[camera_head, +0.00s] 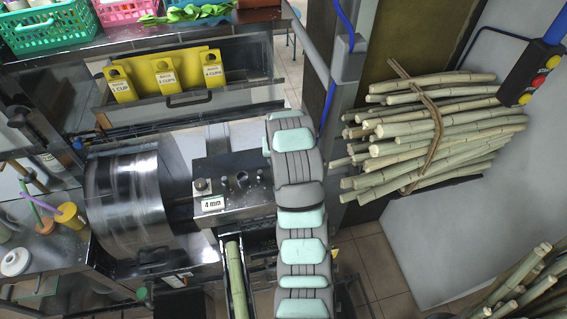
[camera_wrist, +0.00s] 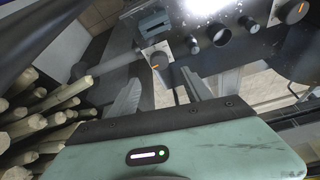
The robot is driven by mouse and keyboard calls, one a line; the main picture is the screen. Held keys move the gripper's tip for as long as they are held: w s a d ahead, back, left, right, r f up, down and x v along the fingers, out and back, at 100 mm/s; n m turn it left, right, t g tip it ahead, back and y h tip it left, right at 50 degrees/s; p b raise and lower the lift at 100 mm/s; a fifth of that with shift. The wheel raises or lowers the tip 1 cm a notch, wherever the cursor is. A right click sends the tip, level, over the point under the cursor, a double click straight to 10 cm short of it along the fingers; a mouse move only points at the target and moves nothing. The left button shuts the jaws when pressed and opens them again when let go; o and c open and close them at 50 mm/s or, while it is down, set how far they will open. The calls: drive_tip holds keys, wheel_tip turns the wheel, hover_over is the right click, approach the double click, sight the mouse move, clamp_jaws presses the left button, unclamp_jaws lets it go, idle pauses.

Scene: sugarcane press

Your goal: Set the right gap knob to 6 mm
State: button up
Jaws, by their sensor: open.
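The press's control box (camera_head: 232,180) is dark metal. Its left knob (camera_head: 201,185) stands above a white label (camera_head: 213,203) reading 4 mm. My arm covers the right end of the box in the head view, so the right knob and any reading there are hidden. In the wrist view the right knob (camera_wrist: 157,62) has a pale face with an orange mark, and the left knob (camera_wrist: 297,10) shows at the upper right. My gripper (camera_wrist: 160,80) is open, its two grey fingers apart, with the right knob just beyond and between the tips. I cannot tell whether they touch it.
A steel drum (camera_head: 127,200) stands left of the box. A chute (camera_head: 236,280) with cane lies in front.

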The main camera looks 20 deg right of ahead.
drive_tip(key=p+x, duration=0.1)
drive_tip(key=x, duration=0.8)
drive_tip(key=shift+w+f, duration=0.1)
clamp_jaws()
idle(0.4)
